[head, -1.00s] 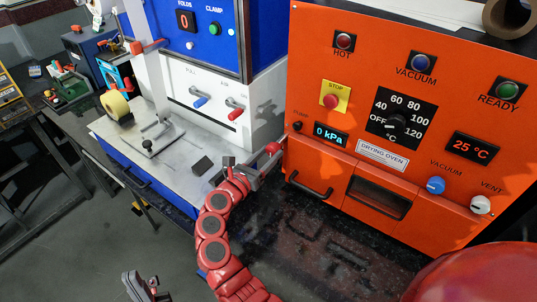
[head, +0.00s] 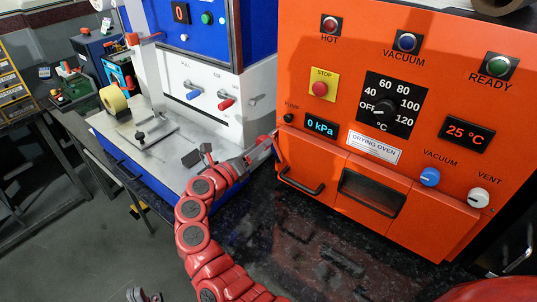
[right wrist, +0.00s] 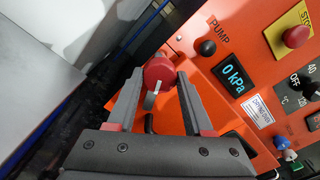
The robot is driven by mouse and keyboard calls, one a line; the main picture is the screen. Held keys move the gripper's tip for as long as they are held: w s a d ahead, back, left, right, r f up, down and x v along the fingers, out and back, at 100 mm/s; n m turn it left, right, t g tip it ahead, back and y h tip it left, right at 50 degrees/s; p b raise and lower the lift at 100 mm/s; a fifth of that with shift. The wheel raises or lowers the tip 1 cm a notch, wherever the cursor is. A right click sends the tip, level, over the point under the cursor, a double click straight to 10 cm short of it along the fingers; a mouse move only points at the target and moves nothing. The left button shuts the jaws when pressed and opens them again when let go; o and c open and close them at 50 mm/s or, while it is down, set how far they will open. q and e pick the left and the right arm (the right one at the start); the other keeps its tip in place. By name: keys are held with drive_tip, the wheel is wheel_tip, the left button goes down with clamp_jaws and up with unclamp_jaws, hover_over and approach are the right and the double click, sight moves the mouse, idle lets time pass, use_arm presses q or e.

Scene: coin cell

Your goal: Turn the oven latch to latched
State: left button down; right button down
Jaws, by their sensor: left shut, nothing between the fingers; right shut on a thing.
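The oven latch shows in the right wrist view as a round red knob (right wrist: 158,72) with a pale lever below it, at the oven's left edge. My right gripper (right wrist: 157,80) has its two dark fingers on either side of this knob and is shut on it. In the head view my right gripper (head: 262,148) is at the left front edge of the orange drying oven (head: 330,160), and it largely hides the latch there. The latch's exact angle is hard to tell. My left gripper (head: 144,296) is low at the bottom edge, partly cut off, shut and empty.
The dark speckled worktop (head: 290,235) in front of the oven is clear. The oven's front has knobs and a handle (head: 302,182).

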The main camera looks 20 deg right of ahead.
drive_tip(key=shift+n+p, duration=3.5)
drive_tip(key=shift+n, duration=2.7)
drive_tip(key=shift+c, duration=1.5)
unclamp_jaws()
